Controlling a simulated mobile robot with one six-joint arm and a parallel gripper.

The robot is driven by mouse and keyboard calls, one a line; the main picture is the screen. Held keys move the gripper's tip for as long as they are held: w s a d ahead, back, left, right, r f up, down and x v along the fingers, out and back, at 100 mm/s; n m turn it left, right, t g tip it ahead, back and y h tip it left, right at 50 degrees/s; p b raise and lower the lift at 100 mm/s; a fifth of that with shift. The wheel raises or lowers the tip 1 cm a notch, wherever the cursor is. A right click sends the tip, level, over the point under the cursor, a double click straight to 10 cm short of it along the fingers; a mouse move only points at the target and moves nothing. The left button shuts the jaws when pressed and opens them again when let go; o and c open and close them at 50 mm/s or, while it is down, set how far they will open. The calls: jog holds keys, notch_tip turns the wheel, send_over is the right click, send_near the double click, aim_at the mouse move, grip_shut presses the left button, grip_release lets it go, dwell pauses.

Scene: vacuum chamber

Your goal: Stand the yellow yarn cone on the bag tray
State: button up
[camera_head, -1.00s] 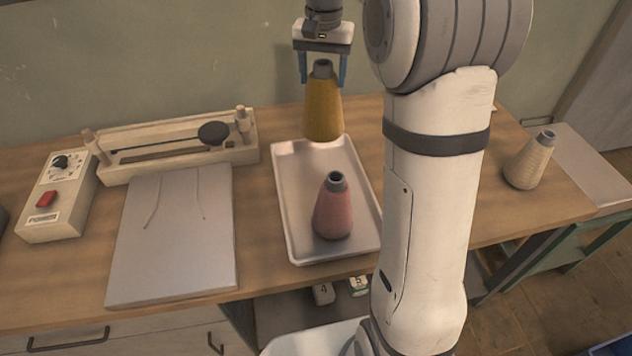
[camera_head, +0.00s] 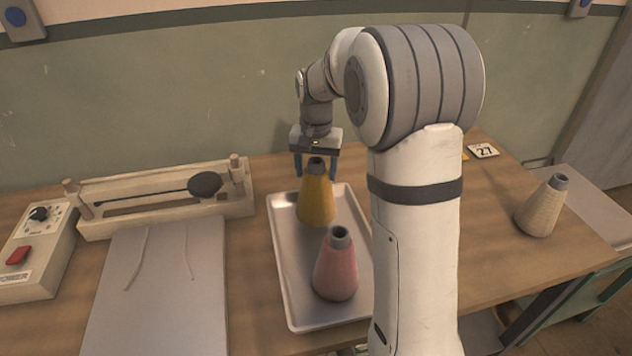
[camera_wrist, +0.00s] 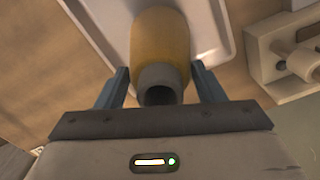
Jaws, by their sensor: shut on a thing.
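The yellow yarn cone (camera_head: 316,207) is upright over the back part of the metal tray (camera_head: 286,275), its grey tip up. I cannot tell for certain whether its base touches the tray. My gripper (camera_head: 316,172) points down and is shut on the yellow cone near its top. In the wrist view the cone (camera_wrist: 160,40) lies between the two blue fingers of my gripper (camera_wrist: 163,80), with the tray (camera_wrist: 212,35) beneath it. A pink yarn cone (camera_head: 336,270) stands upright on the front part of the same tray.
A cream cone (camera_head: 542,208) stands at the table's right. A number 27 card (camera_head: 483,151) lies at the back right.

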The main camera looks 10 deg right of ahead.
notch_tip(320, 180, down, 3)
jog(key=shift+f, duration=0.15)
jog(key=o, duration=1.6)
jog(key=shift+o, duration=0.2)
notch_tip(320, 180, up, 11)
jog(key=s+f+n+t, duration=0.1)
jog(key=s+f+n, duration=0.1)
jog(key=s, duration=1.1)
jog(key=s+f+n+t, duration=0.1)
jog(key=s+f+n, duration=0.1)
jog(key=s, duration=1.2)
jog(key=shift+t, duration=0.4)
